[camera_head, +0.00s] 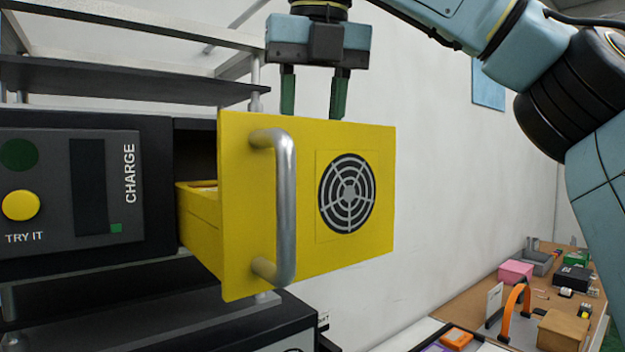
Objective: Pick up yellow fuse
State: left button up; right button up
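The yellow fuse (305,215) is a box-like drawer with a silver vertical handle (285,205) and a round dark fan grille (348,194). It sticks partly out of the slot of a black unit, with its rear part hidden inside. My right gripper (313,112) points down at the fuse's top edge, seemingly behind the yellow front panel. Its green fingers are apart with nothing seen between them. The fingertips meet or pass behind the panel's edge, so contact cannot be told. My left gripper is not in view.
The black charge unit (155,235) has a panel with a yellow button (20,205) and a dark green round light. Rack shelves (120,80) lie above it. A wooden table (460,295) with several small items stands at the lower right. Open space lies right of the fuse.

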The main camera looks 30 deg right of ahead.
jog(key=x, duration=0.3)
jog(key=d+x, duration=0.1)
jog(key=x, duration=0.1)
jog(key=shift+w, duration=0.2)
jog(key=shift+s+a, duration=0.1)
jog(key=shift+a, duration=0.05)
grip_shut()
